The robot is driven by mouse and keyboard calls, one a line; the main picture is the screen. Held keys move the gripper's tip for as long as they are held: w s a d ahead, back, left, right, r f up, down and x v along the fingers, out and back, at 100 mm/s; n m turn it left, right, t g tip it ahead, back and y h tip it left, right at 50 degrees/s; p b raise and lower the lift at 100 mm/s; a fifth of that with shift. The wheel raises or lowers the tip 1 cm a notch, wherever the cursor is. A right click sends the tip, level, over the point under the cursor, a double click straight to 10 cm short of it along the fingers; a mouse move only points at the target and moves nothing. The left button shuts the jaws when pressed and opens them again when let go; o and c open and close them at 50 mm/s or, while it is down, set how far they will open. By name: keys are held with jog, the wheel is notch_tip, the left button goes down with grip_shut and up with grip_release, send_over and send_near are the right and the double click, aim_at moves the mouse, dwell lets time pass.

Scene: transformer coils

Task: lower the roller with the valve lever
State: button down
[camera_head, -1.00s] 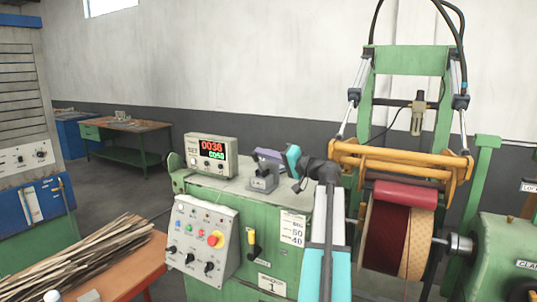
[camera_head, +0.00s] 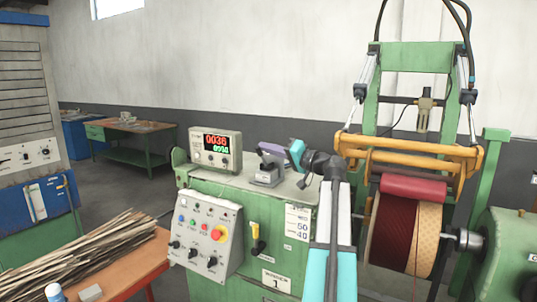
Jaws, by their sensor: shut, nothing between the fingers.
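A yellow-and-black lever (camera_head: 256,241), which looks like the valve lever, is on the front of the green cabinet (camera_head: 275,225). The red roller (camera_head: 413,188) hangs from the yellow frame (camera_head: 410,155) at the top of the wound coil (camera_head: 400,235); I cannot tell whether they touch. My gripper (camera_head: 286,152) is above the cabinet top, higher than the lever and to its right. It is shut and empty. Its fingertips are small here and overlap a grey block (camera_head: 266,174); whether they touch it is unclear.
A counter box (camera_head: 215,148) with a lit display and a sloped button panel (camera_head: 205,235) flank the lever on the left. An orange bench (camera_head: 135,265) with thin strips stands at lower left. The lathe-like green headstock (camera_head: 510,250) is at right.

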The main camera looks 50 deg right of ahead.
jog(key=shift+s+a+f+n+b, duration=0.15)
jog(key=shift+a+f+n+b, duration=0.5)
jog(key=shift+b, duration=1.5)
jog(key=shift+r+n+b, duration=0.2)
jog(key=shift+n+b, duration=0.25)
jog(key=shift+b, duration=0.1)
jog(key=shift+s+f, duration=0.1)
jog(key=shift+s, duration=0.05)
